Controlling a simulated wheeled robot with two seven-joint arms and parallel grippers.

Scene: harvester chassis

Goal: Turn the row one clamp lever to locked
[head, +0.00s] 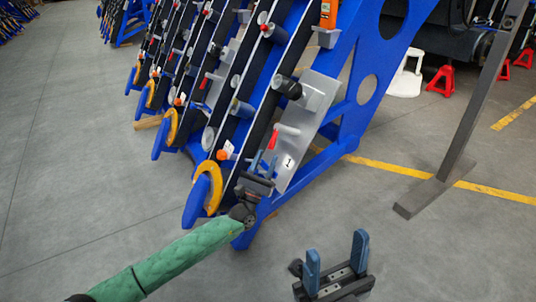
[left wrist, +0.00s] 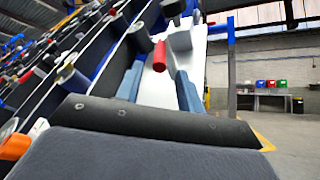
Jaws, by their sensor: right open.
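The row one clamp lever (head: 272,137) has a red grip and sits on the pale metal plate (head: 311,103) just above the white label "1" (head: 288,162). Its red grip also shows in the left wrist view (left wrist: 159,56), in line with the gap between my left fingers. My left gripper (head: 264,163) is open just below the lever, and its fingers point up toward it. I cannot tell whether they touch it. My right gripper (head: 336,252) is open and empty above the floor at the lower right, well away from the lever.
The blue frame (head: 350,120) carries several sloping dark rows with orange and grey fittings. A yellow hook-shaped part (head: 209,178) is left of my left gripper. A grey post (head: 470,110) stands on a floor foot at right. Red stands (head: 441,80) are behind. The floor at left is clear.

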